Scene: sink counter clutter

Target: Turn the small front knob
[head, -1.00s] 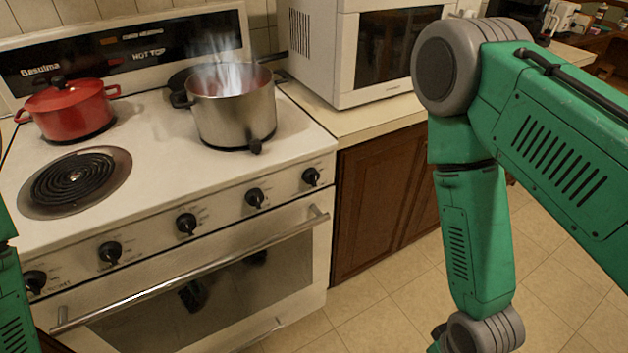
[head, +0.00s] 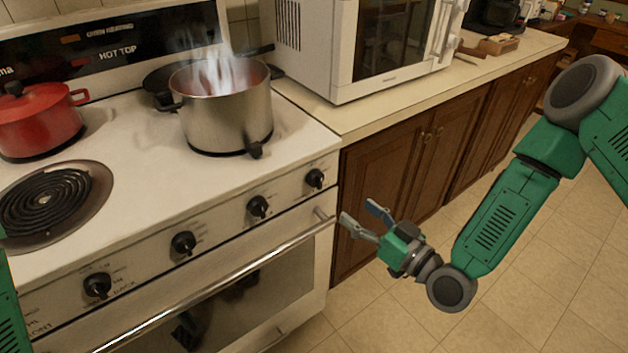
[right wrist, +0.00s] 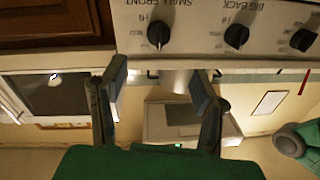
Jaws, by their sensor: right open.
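The small front knob (head: 315,179) is the black knob at the right end of the stove's front panel in the head view. It also shows in the right wrist view (right wrist: 158,34), beside the label "SMALL FRONT". My right gripper (head: 360,214) is open and empty, to the lower right of the knob and apart from it, with its fingers toward the stove. In the right wrist view its two spread fingers (right wrist: 157,80) lie below the knob in the picture, and the knob is roughly in line with the gap. My left gripper is not in view.
Other black knobs (head: 258,207) line the panel above the oven handle (head: 225,275). A steaming steel pot (head: 228,120) and a red pot (head: 38,125) stand on the stove. Brown cabinets (head: 385,190) are close behind my right gripper. Open floor (head: 560,260) lies to the right.

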